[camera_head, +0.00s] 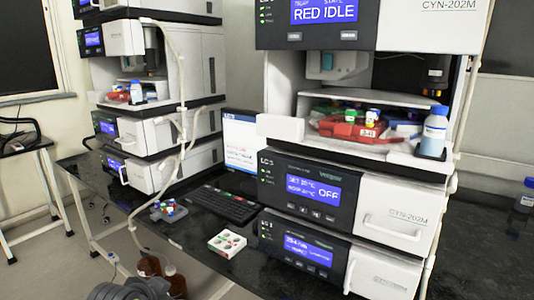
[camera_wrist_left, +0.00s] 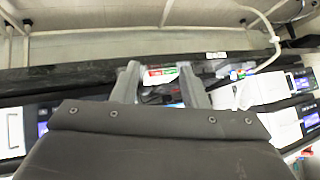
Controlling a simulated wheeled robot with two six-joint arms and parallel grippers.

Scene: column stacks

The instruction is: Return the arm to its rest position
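My left gripper (camera_wrist_left: 158,70) shows in the left wrist view, with its two grey fingers spread apart. A small white tray with red and green spots (camera_wrist_left: 161,75) appears beyond and between the fingertips; I see no finger closed on it. In the head view a white tray (camera_head: 227,243) with red and green items sits on the black bench (camera_head: 185,262). A dark grey ribbed shape at the bottom left edge of the head view may be part of my left arm. My right gripper is in neither view.
A column stack of instruments (camera_head: 300,192) stands at the right, with a red tray (camera_head: 362,130) and a bottle (camera_head: 434,132) on its shelf. Another stack (camera_head: 150,135) stands back left. A keyboard (camera_head: 225,204), a vial rack (camera_head: 168,211) and brown bottles (camera_head: 148,267) are nearby.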

